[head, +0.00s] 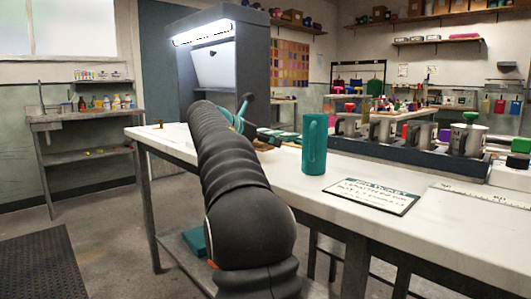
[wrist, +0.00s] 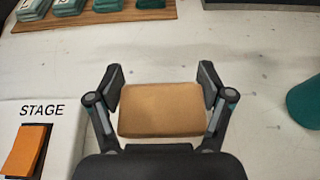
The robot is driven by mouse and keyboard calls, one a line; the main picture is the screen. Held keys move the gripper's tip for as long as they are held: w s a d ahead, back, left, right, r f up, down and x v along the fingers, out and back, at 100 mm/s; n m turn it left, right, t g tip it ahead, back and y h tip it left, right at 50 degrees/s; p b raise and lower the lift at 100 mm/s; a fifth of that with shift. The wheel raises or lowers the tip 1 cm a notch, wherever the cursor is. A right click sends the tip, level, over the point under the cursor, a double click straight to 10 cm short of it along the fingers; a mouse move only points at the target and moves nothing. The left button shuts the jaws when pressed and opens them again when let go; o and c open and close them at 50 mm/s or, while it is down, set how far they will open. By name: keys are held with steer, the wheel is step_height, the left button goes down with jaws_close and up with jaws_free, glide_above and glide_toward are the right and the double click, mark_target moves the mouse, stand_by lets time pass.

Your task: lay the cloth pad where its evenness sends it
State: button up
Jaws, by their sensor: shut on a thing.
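A tan-brown cloth pad (wrist: 162,112) sits between the fingers of my gripper (wrist: 163,85) in the wrist view. The gripper is shut on it, with a finger at each side. The pad looks flat and fairly uniform in colour; its underside is hidden. The white worktop shows beneath and beyond it, but I cannot tell the height. In the head view my gripper (head: 268,137) is over the left part of the white table, and the pad cannot be made out there.
A white "STAGE" plate (wrist: 45,110) with an orange block (wrist: 25,150) lies left. A wooden board (wrist: 110,22) with several teal pads lies beyond. A teal jug (head: 314,145) stands right, by a ticket card (head: 372,195) and a rack (head: 400,163) of steel pots. A light cabinet (head: 225,65) stands behind.

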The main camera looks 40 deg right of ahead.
steer(key=shift+f, duration=1.2)
steer(key=o, duration=0.7)
steer(key=shift+f, duration=0.15)
steer(key=shift+o, duration=0.2)
steer(key=shift+r, duration=0.2)
steer(key=v, duration=1.2)
steer(key=shift+p, duration=0.4)
